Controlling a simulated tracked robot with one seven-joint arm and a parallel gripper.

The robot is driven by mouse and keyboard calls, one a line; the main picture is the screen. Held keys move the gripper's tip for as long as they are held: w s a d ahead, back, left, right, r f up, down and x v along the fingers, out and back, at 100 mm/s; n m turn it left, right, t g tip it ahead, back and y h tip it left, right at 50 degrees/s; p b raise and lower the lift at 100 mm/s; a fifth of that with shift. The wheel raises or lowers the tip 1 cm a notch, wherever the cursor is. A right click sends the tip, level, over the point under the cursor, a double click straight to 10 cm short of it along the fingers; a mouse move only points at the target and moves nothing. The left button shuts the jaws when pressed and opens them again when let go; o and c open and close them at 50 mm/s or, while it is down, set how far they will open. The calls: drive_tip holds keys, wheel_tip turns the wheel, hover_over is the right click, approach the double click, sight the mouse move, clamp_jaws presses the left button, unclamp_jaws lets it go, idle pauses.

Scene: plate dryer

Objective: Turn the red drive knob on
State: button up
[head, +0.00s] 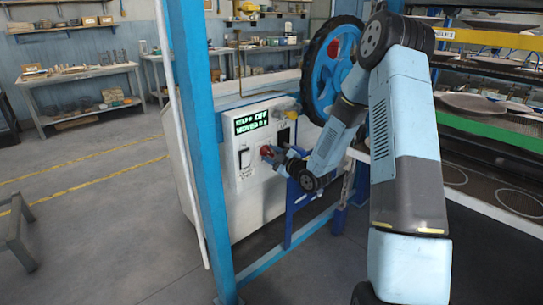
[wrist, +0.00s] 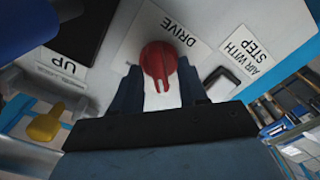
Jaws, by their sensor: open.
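The red drive knob (head: 265,150) is on the front of the white control panel (head: 245,185), below a green-lit display (head: 251,122). In the wrist view the red knob (wrist: 158,60) is next to the DRIVE label (wrist: 187,32), with its grip bar pointing toward my gripper. My gripper (head: 273,155) is at the panel, at the knob. In the wrist view my open gripper (wrist: 158,72) has one finger on each side of the knob. Narrow gaps seem to show beside the knob; contact is not clear. The display reads OFF on its top line.
A white rocker switch (head: 245,158) is left of the knob. A yellow knob (wrist: 45,122) and an UP label (wrist: 68,67) show in the wrist view. A blue post (head: 205,150) stands left of the panel; a big blue wheel (head: 325,75) is behind my arm.

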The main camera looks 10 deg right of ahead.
clamp_jaws()
idle(0.4)
idle(0.4)
drive_tip(key=m, duration=0.8)
drive_tip(key=shift+w+d+m, duration=0.1)
drive_tip(key=shift+d+m, duration=0.05)
drive_tip(key=shift+m, duration=0.25)
drive_tip(key=m, duration=0.4)
drive_tip(key=shift+d, duration=0.1)
drive_tip(key=m, duration=0.5)
drive_tip(key=shift+w+d, duration=0.1)
